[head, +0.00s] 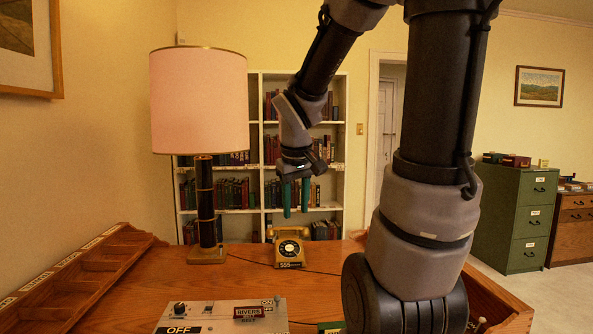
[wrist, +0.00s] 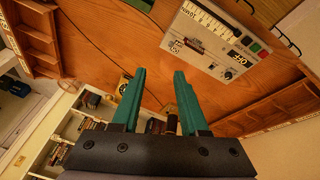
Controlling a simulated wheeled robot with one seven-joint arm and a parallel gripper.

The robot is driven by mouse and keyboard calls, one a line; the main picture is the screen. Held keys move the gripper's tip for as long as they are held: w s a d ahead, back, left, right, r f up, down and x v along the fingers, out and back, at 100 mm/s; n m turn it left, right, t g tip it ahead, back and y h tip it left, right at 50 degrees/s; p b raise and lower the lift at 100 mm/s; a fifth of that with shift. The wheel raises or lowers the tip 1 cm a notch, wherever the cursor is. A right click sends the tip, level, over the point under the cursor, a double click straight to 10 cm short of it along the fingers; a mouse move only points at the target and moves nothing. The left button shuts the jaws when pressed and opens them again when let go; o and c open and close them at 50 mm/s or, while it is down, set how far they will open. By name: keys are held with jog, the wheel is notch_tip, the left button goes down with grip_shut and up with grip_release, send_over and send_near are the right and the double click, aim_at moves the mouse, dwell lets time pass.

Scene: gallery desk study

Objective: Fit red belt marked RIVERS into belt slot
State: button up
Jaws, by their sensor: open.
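A small dark red piece marked RIVERS (head: 260,312) rests at the grey-white panel (head: 222,313) on the near desk, just above a label that seems to read BELT. The slot itself is not clear, and I cannot tell whether the piece is seated in it. In the wrist view the panel (wrist: 228,68) is at the upper right, with the small red piece (wrist: 194,43) on it. My gripper (head: 296,203) hangs above the far part of the desk, its green fingers pointing down, apart from the panel. In the wrist view the gripper (wrist: 159,76) is open and empty.
A gold telephone (head: 288,247) stands on the desk behind the panel. A tall lamp (head: 206,205) with a pink shade stands to its left. A compartmented wooden rack (head: 95,268) lines the left desk edge. My arm hides much of the right side. Bare desk lies between the panel and telephone.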

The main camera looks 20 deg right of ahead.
jog(key=s+a+r+m+t+y, duration=0.3)
jog(key=s+r+m, duration=0.2)
jog(key=s+r, duration=0.3)
jog(key=shift+s+a+r+y, duration=0.2)
jog(key=shift+a+r+y, duration=0.1)
jog(key=shift+r, duration=0.55)
jog(key=shift+d+t, duration=0.15)
jog(key=shift+t, duration=0.15)
dwell(0.8)
